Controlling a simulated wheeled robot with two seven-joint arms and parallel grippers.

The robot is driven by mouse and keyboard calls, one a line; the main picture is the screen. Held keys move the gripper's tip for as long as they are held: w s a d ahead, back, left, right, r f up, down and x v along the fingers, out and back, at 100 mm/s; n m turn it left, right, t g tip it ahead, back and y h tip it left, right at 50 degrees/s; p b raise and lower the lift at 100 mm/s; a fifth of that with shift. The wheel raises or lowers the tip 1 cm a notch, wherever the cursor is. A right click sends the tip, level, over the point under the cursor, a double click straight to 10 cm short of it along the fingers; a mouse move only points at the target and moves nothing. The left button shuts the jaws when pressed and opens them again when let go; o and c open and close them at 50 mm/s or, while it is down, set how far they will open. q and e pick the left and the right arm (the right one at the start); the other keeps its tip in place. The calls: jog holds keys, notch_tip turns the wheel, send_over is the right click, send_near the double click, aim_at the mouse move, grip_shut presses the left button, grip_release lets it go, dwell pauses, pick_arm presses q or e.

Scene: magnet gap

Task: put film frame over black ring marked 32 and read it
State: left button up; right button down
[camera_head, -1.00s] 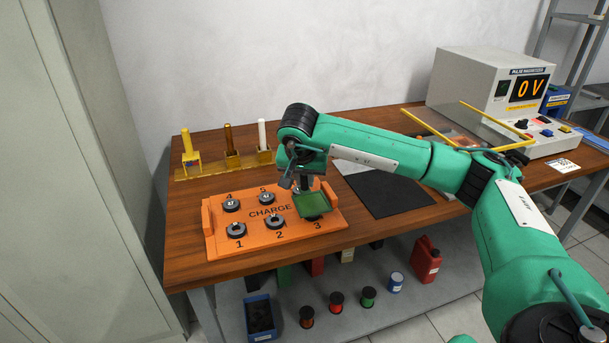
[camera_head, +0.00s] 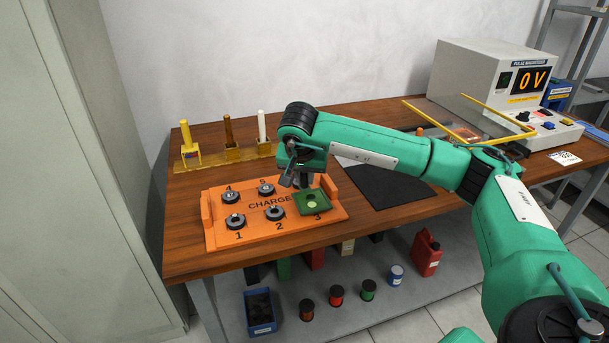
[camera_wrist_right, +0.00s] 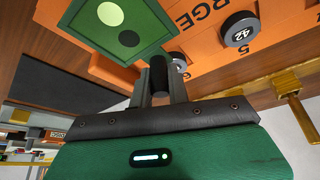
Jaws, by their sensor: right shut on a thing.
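The green film frame (camera_head: 312,203) is over place 3 of the orange CHARGE tray (camera_head: 240,243). A pale round spot shows on its film. In the wrist view the film frame (camera_wrist_right: 120,28) shows a pale green disc and a dark disc. My right gripper (camera_head: 304,182) is shut on the film frame, at its black handle (camera_wrist_right: 182,72). Black rings sit at places 1 (camera_head: 235,221), 2 (camera_head: 274,213), 4 (camera_head: 230,197) and 5 (camera_head: 266,189). The ring by 5 reads 42 in the wrist view (camera_wrist_right: 240,29). I cannot read 32 anywhere. The film hides whatever is at place 3.
A yellow rack with yellow, brown and white posts (camera_head: 232,152) stands behind the tray. A black mat (camera_head: 395,188) lies to the right. The pulse magnetizer (camera_head: 480,80) shows 0 V at the far right. My right arm crosses above the mat.

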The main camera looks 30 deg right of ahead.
aim_at(301, 200)
jog(key=shift+f, duration=0.1)
jog(key=c, duration=1.3)
grip_release()
jog(key=shift+o, duration=0.2)
jog(key=shift+r, duration=0.3)
pick_arm(q)
jog(key=shift+p+x, duration=0.45)
jog(key=shift+x, duration=0.45)
pick_arm(e)
jog(key=v, duration=1.3)
jog(key=shift+s, duration=0.15)
pick_arm(q)
jog(key=shift+s+r, duration=0.1)
jog(key=shift+r, duration=0.05)
pick_arm(e)
jog(key=shift+a, duration=0.15)
